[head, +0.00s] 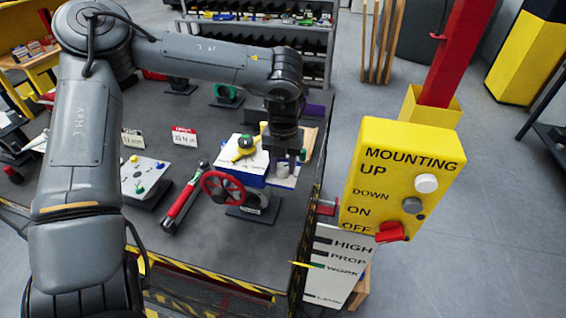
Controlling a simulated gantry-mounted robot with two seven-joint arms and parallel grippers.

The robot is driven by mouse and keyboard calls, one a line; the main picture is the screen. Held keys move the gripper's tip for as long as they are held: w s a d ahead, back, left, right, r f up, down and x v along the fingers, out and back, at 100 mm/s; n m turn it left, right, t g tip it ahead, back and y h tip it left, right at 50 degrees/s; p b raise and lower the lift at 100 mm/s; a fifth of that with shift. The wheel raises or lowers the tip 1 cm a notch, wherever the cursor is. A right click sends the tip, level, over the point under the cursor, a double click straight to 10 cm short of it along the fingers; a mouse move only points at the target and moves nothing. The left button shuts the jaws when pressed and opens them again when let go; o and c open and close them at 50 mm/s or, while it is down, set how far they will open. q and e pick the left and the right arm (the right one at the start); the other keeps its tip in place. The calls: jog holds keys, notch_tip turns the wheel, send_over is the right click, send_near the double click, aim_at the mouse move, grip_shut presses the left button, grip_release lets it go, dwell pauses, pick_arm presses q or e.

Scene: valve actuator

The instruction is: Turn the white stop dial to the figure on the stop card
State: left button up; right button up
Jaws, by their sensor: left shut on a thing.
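The valve actuator (252,172) stands on the dark bench, with a white top, a blue side and a yellow indicator (244,147). A red handwheel (222,187) is at its front. At its right end is a small white round part, which looks like the stop dial (284,171). My left gripper (290,160) points down over it, shut on it; the fingers and my wrist hide most of it. Its marks cannot be read. A white card with a red header (184,136) stands behind; its figure is too small to read surely. My right gripper is not in view.
A red torque wrench (181,203) lies left of the handwheel. A white panel with knobs (144,177) and another card (132,138) are farther left. A yellow switch box (385,178) stands at the bench's right edge. A wooden block (309,142) is close behind my gripper.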

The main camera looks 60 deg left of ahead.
pick_arm(q)
jog(key=n, duration=0.6)
jog(key=shift+n+b, duration=0.3)
jog(key=n, duration=0.3)
jog(key=shift+n+b, duration=0.3)
jog(key=n, duration=0.3)
jog(key=shift+n+b, duration=0.3)
jog(key=shift+b, duration=0.05)
jog(key=n+b, duration=0.1)
jog(key=n, duration=0.4)
jog(key=shift+n, duration=0.3)
jog(key=n+b, duration=0.1)
jog(key=n, duration=0.2)
jog(key=shift+n+b, duration=0.35)
jog(key=shift+n, duration=0.95)
jog(key=shift+b, duration=0.3)
jog(key=o, duration=0.8)
